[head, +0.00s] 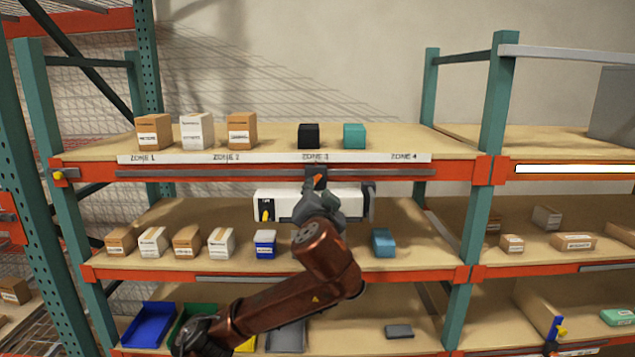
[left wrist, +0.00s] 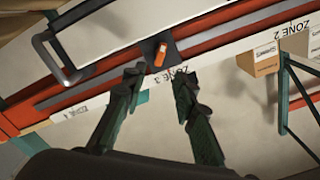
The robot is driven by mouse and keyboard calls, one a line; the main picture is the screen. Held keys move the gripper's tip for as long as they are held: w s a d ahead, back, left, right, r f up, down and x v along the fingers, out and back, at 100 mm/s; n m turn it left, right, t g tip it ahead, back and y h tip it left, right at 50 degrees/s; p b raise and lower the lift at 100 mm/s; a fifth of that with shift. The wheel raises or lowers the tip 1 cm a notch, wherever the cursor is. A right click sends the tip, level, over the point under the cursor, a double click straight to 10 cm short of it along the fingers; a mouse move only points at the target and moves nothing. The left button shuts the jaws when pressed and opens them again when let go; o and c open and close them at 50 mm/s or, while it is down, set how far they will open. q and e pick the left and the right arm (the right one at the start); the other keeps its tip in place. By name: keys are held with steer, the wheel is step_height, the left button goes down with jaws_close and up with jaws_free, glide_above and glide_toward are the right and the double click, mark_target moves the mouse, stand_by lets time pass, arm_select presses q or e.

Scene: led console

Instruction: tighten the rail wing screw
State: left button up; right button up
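The rail wing screw is orange (left wrist: 161,55) and sits on a dark clamp block (left wrist: 158,66) on the rail under the zone labels. In the head view the orange wing (head: 319,181) shows just above my left gripper (head: 317,192), in front of the rail near ZONE 3. In the left wrist view the two fingers of my left gripper (left wrist: 157,78) are spread apart and empty, with the screw beyond the gap between their tips. The white console (head: 290,204) hangs below the rail, partly hidden behind my gripper. My right gripper is not in view.
The grey rail (head: 220,173) runs along the orange shelf beam. Above it, boxes and a black cube (head: 308,136) stand on the top shelf. A dark handle (head: 369,201) is at the console's right end.

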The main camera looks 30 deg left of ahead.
mark_target(318, 180)
arm_select(q)
steer(key=p+x, duration=0.2)
steer(key=x, duration=0.4)
steer(key=shift+w+a, duration=0.1)
steer(key=shift+w, duration=0.05)
steer(key=shift+w+a+p, duration=0.15)
steer(key=shift+w+p, duration=0.2)
steer(key=shift+w, duration=0.05)
steer(key=shift+f, duration=0.1)
jaws_close()
